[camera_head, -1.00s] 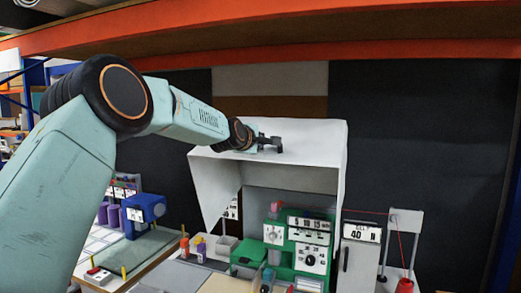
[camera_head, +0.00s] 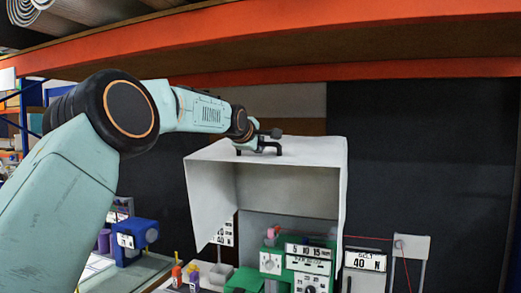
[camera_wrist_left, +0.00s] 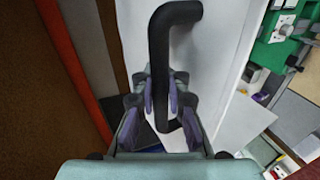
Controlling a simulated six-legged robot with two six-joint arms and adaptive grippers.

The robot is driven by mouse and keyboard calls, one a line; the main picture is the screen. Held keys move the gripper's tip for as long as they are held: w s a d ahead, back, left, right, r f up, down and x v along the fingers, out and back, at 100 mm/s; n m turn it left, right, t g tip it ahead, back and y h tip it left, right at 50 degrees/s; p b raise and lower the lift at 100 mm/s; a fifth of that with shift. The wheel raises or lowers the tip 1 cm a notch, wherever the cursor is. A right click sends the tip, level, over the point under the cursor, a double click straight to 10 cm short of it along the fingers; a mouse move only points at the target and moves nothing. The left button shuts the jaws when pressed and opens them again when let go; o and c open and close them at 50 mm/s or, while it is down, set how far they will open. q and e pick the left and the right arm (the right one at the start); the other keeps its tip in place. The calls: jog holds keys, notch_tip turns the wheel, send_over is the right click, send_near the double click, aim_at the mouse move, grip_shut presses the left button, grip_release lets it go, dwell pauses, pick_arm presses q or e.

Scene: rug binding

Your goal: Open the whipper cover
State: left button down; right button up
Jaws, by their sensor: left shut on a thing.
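The whipper cover (camera_head: 215,205) is a white hood tilted up over the green machine (camera_head: 285,262), its open front showing the grey inside. A black bar handle (camera_head: 268,150) stands on its top. My left gripper (camera_head: 248,138) reaches in from the left and is shut on this handle. In the left wrist view, the black handle (camera_wrist_left: 163,50) passes between the purple finger pads of my left gripper (camera_wrist_left: 163,100), with the white cover (camera_wrist_left: 215,50) beneath. The fingertips are small in the head view. My right gripper is not in view.
An orange beam (camera_head: 330,72) crosses above the arm. A dark wall panel (camera_head: 430,150) stands behind. A blue device (camera_head: 135,238) is at left, and bottles (camera_head: 194,272) stand left of the machine. A white stand with a "40 N" sign (camera_head: 364,261) and red thread is at right.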

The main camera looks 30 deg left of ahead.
pick_arm(q)
jog(key=shift+r, duration=0.5)
jog(key=c, duration=1.6)
grip_release()
jog(key=shift+s, duration=0.1)
jog(key=shift+c, duration=0.2)
jog(key=o, duration=0.3)
jog(key=shift+s, duration=0.4)
jog(key=shift+w+f, duration=0.15)
jog(key=v, duration=0.8)
